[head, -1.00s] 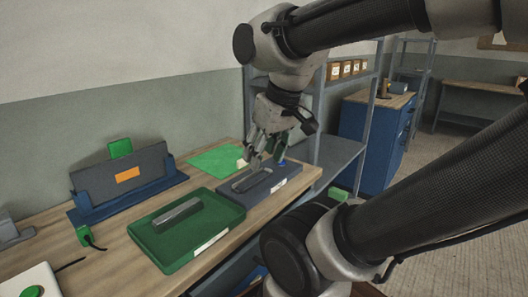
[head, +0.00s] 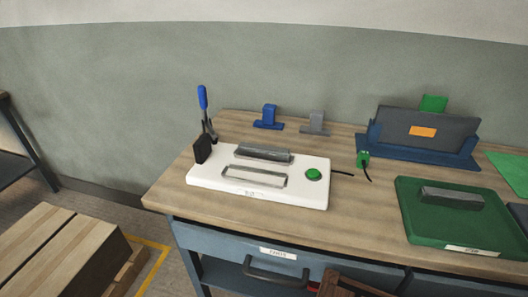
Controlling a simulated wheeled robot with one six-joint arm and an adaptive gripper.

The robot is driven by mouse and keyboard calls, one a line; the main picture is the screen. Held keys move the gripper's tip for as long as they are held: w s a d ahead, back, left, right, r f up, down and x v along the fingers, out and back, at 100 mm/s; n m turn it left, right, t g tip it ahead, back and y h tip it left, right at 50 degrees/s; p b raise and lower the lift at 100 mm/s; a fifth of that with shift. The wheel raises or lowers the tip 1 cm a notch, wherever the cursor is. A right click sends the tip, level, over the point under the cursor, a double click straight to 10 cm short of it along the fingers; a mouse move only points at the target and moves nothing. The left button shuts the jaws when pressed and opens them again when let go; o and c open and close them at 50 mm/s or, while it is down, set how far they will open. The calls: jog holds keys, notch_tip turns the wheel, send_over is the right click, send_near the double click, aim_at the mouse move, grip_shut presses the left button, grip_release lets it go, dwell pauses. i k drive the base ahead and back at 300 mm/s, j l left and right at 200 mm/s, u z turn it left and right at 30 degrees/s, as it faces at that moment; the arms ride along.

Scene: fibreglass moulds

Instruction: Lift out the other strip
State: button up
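A grey strip-shaped bar (head: 452,198) lies in the green tray (head: 425,228) at the right of the head view. A second, darker grey bar (head: 263,153) lies along the back of a white fixture (head: 305,196) on the bench. In front of that bar is a long, narrow, pale-rimmed recess (head: 253,176); I cannot tell whether anything lies in it. A sliver of the dark grey tray (head: 520,213) shows at the right edge; its contents are out of view. My gripper is not in this view.
Blue (head: 268,118) and grey (head: 314,123) brackets and a dark panel in a blue stand (head: 420,129) line the back. The wooden bench (head: 350,215) is clear mid-front.

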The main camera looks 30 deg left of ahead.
aim_at(276, 153)
jog(key=k+j, duration=0.1)
jog(key=j+u, duration=0.4)
jog(key=j, duration=1.3)
jog(key=i, duration=0.1)
